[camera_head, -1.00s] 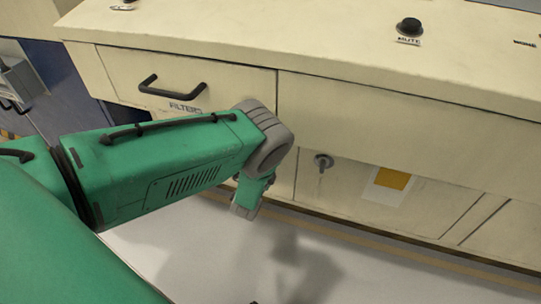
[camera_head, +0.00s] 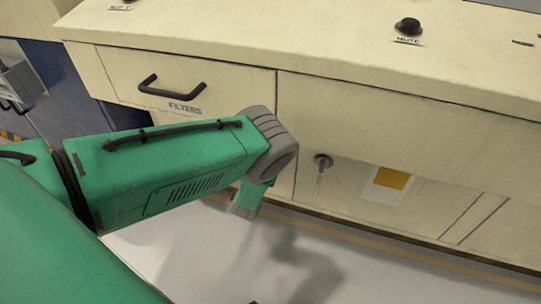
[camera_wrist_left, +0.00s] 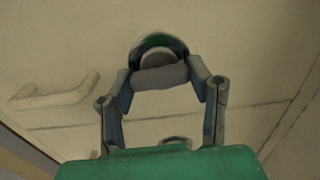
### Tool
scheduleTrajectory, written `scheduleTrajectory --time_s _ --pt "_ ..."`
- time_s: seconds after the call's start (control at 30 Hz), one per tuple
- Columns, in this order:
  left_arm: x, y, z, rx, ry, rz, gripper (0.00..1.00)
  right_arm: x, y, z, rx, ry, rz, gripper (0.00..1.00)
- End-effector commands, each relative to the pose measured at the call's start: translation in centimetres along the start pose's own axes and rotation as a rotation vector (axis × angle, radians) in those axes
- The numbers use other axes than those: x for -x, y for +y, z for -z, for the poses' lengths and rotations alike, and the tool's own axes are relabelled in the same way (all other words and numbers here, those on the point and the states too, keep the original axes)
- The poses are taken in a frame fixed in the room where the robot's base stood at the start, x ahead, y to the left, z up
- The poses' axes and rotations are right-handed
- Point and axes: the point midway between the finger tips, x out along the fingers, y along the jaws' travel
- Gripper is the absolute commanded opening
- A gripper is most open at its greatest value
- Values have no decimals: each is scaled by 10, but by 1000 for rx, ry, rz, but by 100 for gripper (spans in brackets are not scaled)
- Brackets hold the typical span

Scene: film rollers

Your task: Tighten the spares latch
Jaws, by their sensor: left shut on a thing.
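In the left wrist view, my left gripper (camera_wrist_left: 162,82) has its two jointed fingers closed in on the grey grip of a round latch (camera_wrist_left: 158,48) with a dark green rim. The latch sits on a cream panel. No spares label is readable. In the head view, my green left arm reaches to the cabinet front and bends down at the wrist; the fingers and the held latch are hidden behind it. Another grey round latch (camera_head: 323,161) is on the cabinet front to the right, apart from my arm. My right gripper is not in view.
A drawer marked FILTERS (camera_head: 190,80) has a black handle (camera_head: 171,89) above my forearm. The cream counter (camera_head: 300,45) carries a black MUTE knob (camera_head: 408,27). A yellow and white label (camera_head: 390,183) is at the right. Pale floor (camera_head: 200,250) is clear below.

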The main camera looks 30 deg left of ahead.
Motion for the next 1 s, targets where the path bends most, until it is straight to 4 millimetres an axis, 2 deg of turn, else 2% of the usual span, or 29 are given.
scheduleTrajectory --time_s 0.03,0.07,0.1,0.13,0.43,0.57,1.0 --pt "3 4 8 6 13 -9 17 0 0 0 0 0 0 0" --pt "3 4 8 6 13 -9 49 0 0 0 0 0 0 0" --pt "3 4 7 6 12 -10 63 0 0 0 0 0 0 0" --pt "3 4 7 6 12 -9 67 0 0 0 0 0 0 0" --pt "2 2 2 4 5 -5 67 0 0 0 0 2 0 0" --pt "12 3 2 3 4 -7 67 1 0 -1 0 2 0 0" --pt "98 3 4 2 8 -9 67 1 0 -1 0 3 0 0"
